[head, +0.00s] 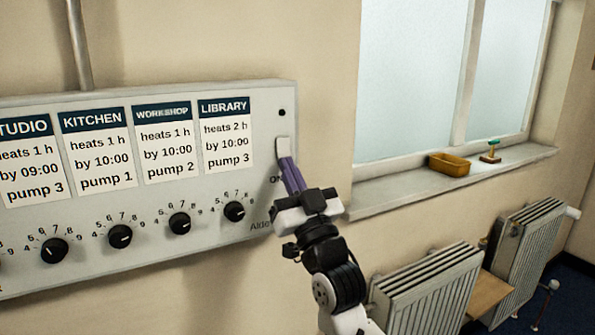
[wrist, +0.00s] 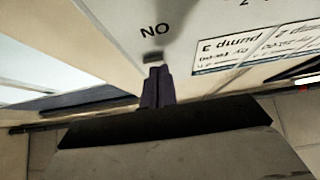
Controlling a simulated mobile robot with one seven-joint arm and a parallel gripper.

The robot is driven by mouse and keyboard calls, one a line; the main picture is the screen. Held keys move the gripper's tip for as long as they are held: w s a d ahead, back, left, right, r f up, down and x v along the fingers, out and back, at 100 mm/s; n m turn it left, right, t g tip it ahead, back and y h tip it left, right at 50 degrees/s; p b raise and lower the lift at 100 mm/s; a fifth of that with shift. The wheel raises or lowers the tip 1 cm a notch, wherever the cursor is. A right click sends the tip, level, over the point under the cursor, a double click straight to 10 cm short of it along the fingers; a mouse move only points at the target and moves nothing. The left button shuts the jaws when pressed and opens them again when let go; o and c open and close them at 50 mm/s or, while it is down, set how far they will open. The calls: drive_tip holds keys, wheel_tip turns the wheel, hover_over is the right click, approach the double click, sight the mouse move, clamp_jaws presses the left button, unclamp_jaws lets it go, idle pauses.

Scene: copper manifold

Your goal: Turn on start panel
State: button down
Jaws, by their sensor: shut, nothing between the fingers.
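The start panel (head: 190,215) is a pale wall box with labelled cards and several black knobs. A white rocker-like switch (head: 283,148) sits near its right edge, with a small dark dot above it and "ON" lettering below, partly hidden by my fingers. My gripper (head: 286,162) is shut and empty, with its purple fingertips at the lower part of the switch. In the wrist view the closed fingers (wrist: 154,70) point at the panel face just by the "ON" lettering, which appears upside down. I cannot tell whether the tips press on the switch or only stand before it.
The cards read Studio, Kitchen, Workshop and Library. A windowsill (head: 400,192) to the right holds a yellow-brown tray (head: 449,165) and a small green-topped item (head: 491,152). Radiators (head: 425,290) stand below the window. A pipe (head: 80,45) runs up from the panel.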

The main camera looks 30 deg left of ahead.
idle(0.3)
drive_tip(key=shift+w+a+f+b, duration=0.3)
drive_tip(key=shift+a+b, duration=0.2)
drive_tip(key=shift+b, duration=0.15)
drive_tip(key=shift+s+d, duration=0.1)
